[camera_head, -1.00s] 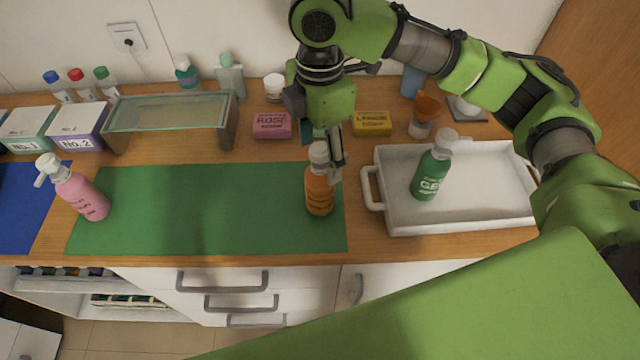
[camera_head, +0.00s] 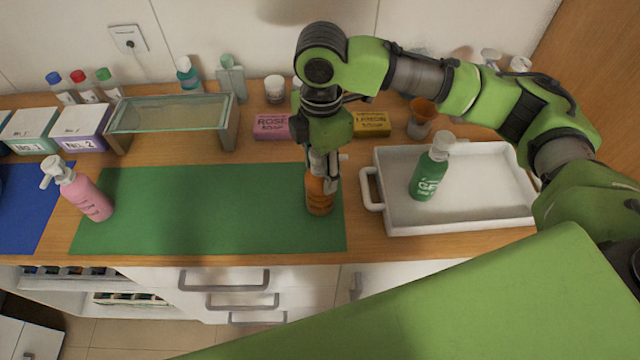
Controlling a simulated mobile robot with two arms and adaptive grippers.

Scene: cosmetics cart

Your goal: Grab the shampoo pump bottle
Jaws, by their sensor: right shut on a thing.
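My right gripper (camera_head: 321,176) points down over the right end of the green mat and is shut on an orange bottle (camera_head: 318,200). The bottle stands upright on the mat, and the gripper hides most of its top. A pink pump bottle (camera_head: 86,194) with a white pump stands at the mat's left edge, clear of the gripper. A green gel bottle (camera_head: 430,172) with a white top stands in the white tray. I cannot read the labels on the pink and orange bottles, so which one is shampoo is unclear. My left gripper is out of view.
The white tray (camera_head: 500,205) is right of the green mat (camera_head: 200,230). A glass-topped stand (camera_head: 170,113), soap boxes (camera_head: 271,126) and small bottles line the back. Boxes (camera_head: 82,128) stand at the left. The mat's middle is clear.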

